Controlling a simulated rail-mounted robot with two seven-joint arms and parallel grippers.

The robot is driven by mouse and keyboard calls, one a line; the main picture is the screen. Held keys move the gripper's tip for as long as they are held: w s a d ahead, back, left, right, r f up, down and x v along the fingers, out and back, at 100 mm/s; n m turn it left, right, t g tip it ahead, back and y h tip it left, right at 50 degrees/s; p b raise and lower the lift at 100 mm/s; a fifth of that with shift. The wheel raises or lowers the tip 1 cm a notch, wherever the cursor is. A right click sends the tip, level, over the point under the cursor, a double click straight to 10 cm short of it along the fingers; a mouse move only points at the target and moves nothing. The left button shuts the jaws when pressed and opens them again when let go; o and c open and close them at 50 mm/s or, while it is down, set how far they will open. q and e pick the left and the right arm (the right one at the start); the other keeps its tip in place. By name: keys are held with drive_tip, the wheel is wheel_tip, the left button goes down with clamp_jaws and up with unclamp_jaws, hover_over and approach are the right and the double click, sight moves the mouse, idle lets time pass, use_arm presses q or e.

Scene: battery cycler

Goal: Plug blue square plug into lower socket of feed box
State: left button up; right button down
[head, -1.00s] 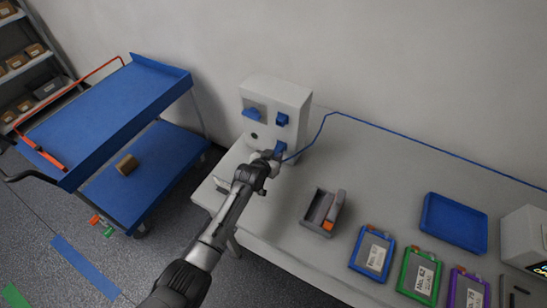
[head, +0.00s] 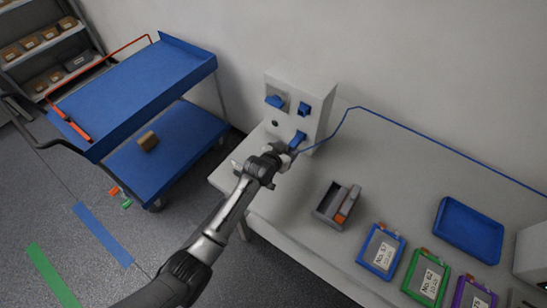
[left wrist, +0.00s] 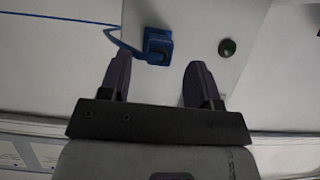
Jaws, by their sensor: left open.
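The feed box (head: 318,97) is a pale upright box at the back of the table. The blue square plug (head: 299,138) sits at the lower socket, low on the right of its front face, with its blue cable running off to the right. In the left wrist view, the plug (left wrist: 157,45) is flush against the panel, beyond the fingertips. How deep it sits is hidden. My left gripper (head: 287,151) is just in front of the plug; in the left wrist view, its open fingers (left wrist: 158,72) are apart and empty. My right gripper is not in view.
Above are a blue handle (head: 274,102) and another blue fitting (head: 304,109). A round button (left wrist: 227,47) is beside the plug. A grey holder (head: 330,203), several framed cards and a blue tray (head: 469,229) lie to the right. A blue cart (head: 150,90) stands left.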

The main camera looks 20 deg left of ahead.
use_arm(q)
drive_tip(key=s+a+r+g+y, duration=0.1)
drive_tip(key=s+a+r, duration=0.15)
drive_tip(key=s, duration=0.45)
drive_tip(key=s+a+r+g+y, duration=0.15)
drive_tip(key=s+r, duration=0.25)
drive_tip(key=s, duration=0.4)
drive_tip(key=s+a+r+g+y, duration=0.1)
drive_tip(key=s+a+r, duration=0.15)
drive_tip(key=s, duration=0.45)
drive_tip(key=s+a+f+n+g, duration=0.1)
drive_tip(key=s+f+g, duration=0.3)
drive_tip(key=s, duration=0.8)
drive_tip(key=s+f+g, duration=0.1)
drive_tip(key=s+f, duration=0.5)
drive_tip(key=s, duration=0.6)
wheel_tip(320, 180, up, 20)
drive_tip(key=p, duration=2.1)
drive_tip(key=shift+w+a, duration=0.15)
drive_tip(key=shift+a, duration=0.05)
